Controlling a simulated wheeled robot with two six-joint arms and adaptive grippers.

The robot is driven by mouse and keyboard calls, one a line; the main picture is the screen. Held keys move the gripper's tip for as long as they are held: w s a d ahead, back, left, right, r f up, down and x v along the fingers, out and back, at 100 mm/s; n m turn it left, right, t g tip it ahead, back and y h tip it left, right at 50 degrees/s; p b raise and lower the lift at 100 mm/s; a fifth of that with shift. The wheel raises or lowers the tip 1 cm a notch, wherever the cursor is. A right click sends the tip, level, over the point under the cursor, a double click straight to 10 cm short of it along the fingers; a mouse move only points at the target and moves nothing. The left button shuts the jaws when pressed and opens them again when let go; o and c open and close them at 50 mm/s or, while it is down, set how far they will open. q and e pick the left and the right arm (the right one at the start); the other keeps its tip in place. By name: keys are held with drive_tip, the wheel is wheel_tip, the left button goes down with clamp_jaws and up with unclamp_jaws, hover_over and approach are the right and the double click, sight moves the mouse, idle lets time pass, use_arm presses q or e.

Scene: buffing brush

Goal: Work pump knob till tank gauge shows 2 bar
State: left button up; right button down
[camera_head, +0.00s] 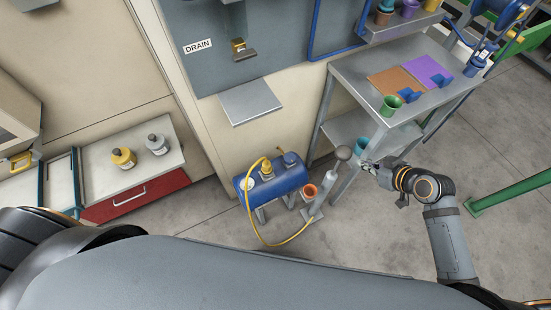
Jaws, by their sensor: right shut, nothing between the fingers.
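The blue tank (280,182) stands on the floor against the beige wall, with fittings on top. A pale round face (247,184) at its left end looks like the gauge; its reading is too small to tell. A yellow hose (262,232) loops in front of the tank. My right gripper (368,167) is shut and empty, just right of the knob; whether it touches is unclear. My left gripper is out of view.
A metal table (361,76) with a lower shelf stands behind my right gripper, bearing cups and coloured mats. An orange cup (310,191) is beside the pump. A red drawer unit (137,195) with two bottles stands left.

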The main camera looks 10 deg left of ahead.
idle(0.9)
wheel_tip(320, 180, up, 9)
drive_tip(key=p, duration=0.6)
drive_tip(key=shift+s+d+r, duration=0.15)
drive_tip(key=shift+s+r, duration=0.05)
drive_tip(key=shift+s, duration=0.1)
drive_tip(key=shift+w, duration=0.1)
hover_over(343, 149)
drive_tip(key=s+d, duration=0.2)
drive_tip(key=f, duration=0.6)
drive_tip(key=shift+s+f+p, duration=0.2)
drive_tip(key=shift+f+p, duration=0.1)
drive_tip(key=shift+p, duration=0.05)
wheel_tip(343, 149, down, 4)
drive_tip(key=shift+w+a+r, duration=0.1)
drive_tip(key=shift+r, duration=0.1)
drive_tip(key=shift+f+p, duration=0.3)
drive_tip(key=shift+f, duration=0.15)
drive_tip(key=shift+f, duration=0.1)
